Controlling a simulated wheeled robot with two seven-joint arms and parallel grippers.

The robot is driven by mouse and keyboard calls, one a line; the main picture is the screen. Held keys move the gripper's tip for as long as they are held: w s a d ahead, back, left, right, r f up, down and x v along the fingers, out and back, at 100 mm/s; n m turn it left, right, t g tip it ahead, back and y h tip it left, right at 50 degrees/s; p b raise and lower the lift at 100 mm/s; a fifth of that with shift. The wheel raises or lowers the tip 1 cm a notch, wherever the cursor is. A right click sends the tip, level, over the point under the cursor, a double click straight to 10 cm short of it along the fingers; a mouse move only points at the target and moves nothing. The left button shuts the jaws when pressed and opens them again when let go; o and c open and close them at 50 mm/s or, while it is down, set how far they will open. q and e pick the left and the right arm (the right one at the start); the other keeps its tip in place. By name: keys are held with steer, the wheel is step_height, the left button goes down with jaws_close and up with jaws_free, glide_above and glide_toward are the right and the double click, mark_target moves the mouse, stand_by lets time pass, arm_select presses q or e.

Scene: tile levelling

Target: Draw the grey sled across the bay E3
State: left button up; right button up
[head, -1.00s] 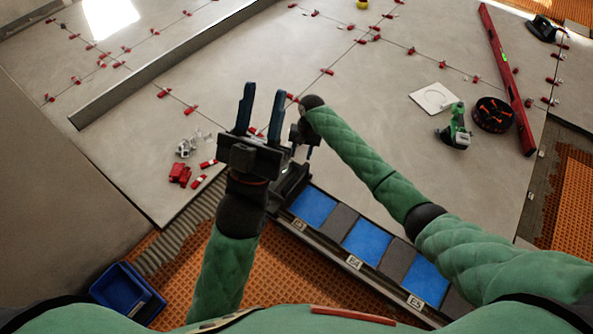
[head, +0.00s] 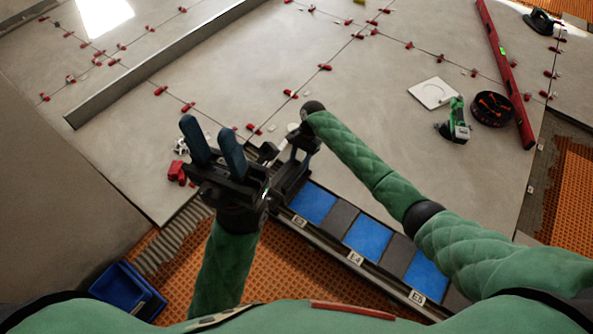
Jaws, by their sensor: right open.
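A long dark rack (head: 330,245) runs diagonally below my arms, with blue panels and dark grey strips between them. Bay E3 is the upper-left blue panel (head: 312,203), beside its small label (head: 299,221). A dark frame-like part (head: 291,178) stands at the rack's upper-left end; I cannot tell for sure whether it is the grey sled. My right gripper (head: 297,150) points down at this part, and its fingertips are partly hidden. My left gripper (head: 214,140) is open and empty, its two fingers spread, left of the rack's end.
Large grey tiles with red clips fill the floor beyond. Red wedges (head: 176,172) lie left of my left gripper. A blue bin (head: 128,290) stands at lower left. A red level (head: 507,75), a green tool (head: 455,122) and a round black tray (head: 492,108) lie at right.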

mark_target(296, 173)
steer(key=b+x, duration=0.1)
steer(key=x, duration=0.4)
steer(key=shift+f, duration=0.3)
jaws_close()
